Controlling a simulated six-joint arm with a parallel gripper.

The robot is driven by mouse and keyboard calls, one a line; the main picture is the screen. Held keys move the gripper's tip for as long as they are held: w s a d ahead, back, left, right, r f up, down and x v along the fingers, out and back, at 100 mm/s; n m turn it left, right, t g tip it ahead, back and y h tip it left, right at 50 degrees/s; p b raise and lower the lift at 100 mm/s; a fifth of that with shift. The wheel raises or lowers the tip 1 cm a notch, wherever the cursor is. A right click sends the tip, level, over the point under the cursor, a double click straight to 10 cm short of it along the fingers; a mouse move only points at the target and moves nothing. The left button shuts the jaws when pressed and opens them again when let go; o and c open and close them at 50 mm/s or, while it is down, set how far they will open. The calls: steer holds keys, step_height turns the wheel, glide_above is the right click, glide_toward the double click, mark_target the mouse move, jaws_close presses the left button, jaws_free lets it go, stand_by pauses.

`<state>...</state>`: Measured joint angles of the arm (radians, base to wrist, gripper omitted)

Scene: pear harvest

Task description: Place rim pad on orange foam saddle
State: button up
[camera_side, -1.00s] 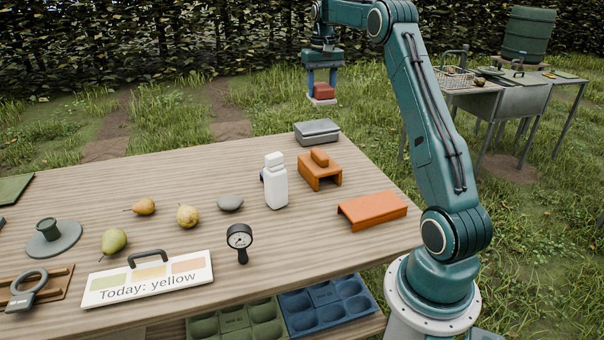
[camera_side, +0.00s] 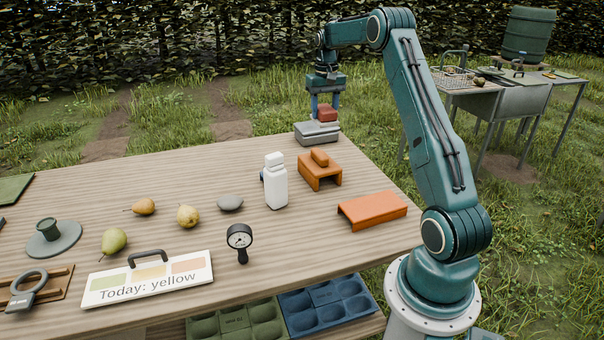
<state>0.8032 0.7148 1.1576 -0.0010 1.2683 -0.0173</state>
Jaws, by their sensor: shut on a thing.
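My gripper (camera_side: 325,103) points down at the far right corner of the table, with its blue fingers shut on a small red block (camera_side: 327,115). This block, seemingly the rim pad, had a pale underside in the earlier view. It now shows right over the grey flat case (camera_side: 316,133); I cannot tell whether they touch. An orange saddle-shaped piece (camera_side: 309,178) with a rounded orange block (camera_side: 319,158) on top stands nearer on the table. A plain, wider orange saddle (camera_side: 372,209) with a bare top stands at the right edge. I cannot tell which is the foam one.
A white bottle (camera_side: 276,185), a grey stone (camera_side: 230,204), a dial gauge (camera_side: 240,240) and several pears stand left of the saddles. A "Today: yellow" sign (camera_side: 148,279) is at the front. The tabletop between the two orange pieces is clear.

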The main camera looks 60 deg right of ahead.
step_height(320, 180, down, 8)
stand_by(0.4)
steer(key=shift+f, duration=2.1)
steer(key=shift+f, duration=0.15)
steer(key=o, duration=1)
step_height(320, 180, up, 12)
